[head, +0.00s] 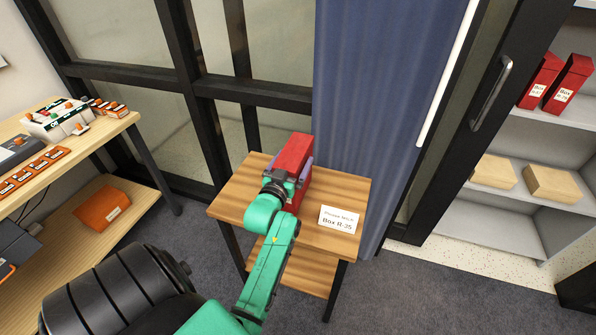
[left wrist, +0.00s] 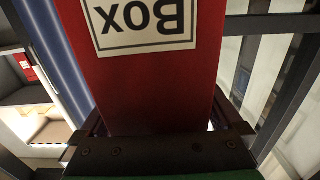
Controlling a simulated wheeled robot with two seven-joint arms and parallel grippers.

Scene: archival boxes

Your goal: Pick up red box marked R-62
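A red box (head: 293,153) stands upright at the small wooden table. My left gripper (head: 287,174) has its fingers along two opposite sides of it and looks shut on it. In the left wrist view the red box (left wrist: 140,85) fills the space between the fingers. Its white label shows "Box" upside down; the number is out of view, so I cannot tell if it is R-62. Whether the box touches the tabletop is hidden by my arm. Two more red boxes, one (head: 541,80) beside the other (head: 568,83), stand on a shelf at right; their numbers are too small to read surely.
The small wooden table (head: 236,194) carries a white card (head: 338,219) reading "Box R-35". A blue curtain (head: 375,100) hangs just behind it. A grey shelf (head: 480,232) at right holds cardboard boxes (head: 552,184). A workbench (head: 95,133) stands at left. Carpet between is clear.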

